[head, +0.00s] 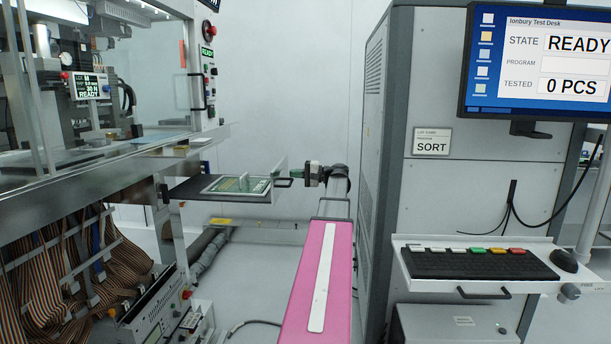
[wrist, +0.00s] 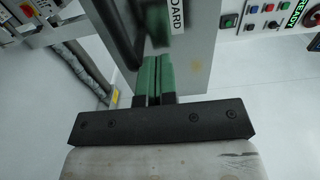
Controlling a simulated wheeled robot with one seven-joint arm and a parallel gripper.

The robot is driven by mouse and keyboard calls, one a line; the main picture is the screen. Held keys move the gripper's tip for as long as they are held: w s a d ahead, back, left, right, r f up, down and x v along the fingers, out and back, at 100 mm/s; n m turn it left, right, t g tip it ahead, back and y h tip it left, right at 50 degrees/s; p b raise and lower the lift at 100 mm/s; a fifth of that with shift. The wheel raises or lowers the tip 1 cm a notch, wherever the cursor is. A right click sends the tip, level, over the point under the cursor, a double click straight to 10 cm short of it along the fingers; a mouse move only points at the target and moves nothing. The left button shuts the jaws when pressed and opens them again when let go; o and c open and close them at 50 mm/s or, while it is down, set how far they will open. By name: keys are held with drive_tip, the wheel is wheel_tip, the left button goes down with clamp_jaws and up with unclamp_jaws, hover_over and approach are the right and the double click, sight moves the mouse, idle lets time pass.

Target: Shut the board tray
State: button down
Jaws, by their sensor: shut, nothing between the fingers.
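The board tray (head: 188,190) is a dark flat plate standing out of the machine on the left in the head view. A framed green board (head: 238,184) lies on it. The tray's pale front panel (head: 280,168) stands upright at its right end. In the wrist view the front panel (wrist: 198,62) bears a label ending in BOARD. A dark handle (wrist: 122,30) shows beside the label, blurred and partly cut off. My gripper (head: 296,173) is at the front panel by the handle. In the wrist view its green fingers (wrist: 153,75) are together and empty. Whether they touch the panel is unclear.
The test machine (head: 100,180) stands left, with ribbon cables (head: 75,265) hanging below it. A grey cabinet (head: 440,200) with a monitor (head: 540,60) and a keyboard shelf (head: 480,285) stands right. Pale floor (head: 260,275) lies open below the tray.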

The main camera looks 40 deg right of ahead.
drive_tip(key=shift+x, duration=0.9)
drive_tip(key=x, duration=4)
drive_tip(key=shift+w+d, duration=0.1)
drive_tip(key=shift+w, duration=0.1)
drive_tip(key=shift+s, duration=0.1)
drive_tip(key=shift+d, duration=0.1)
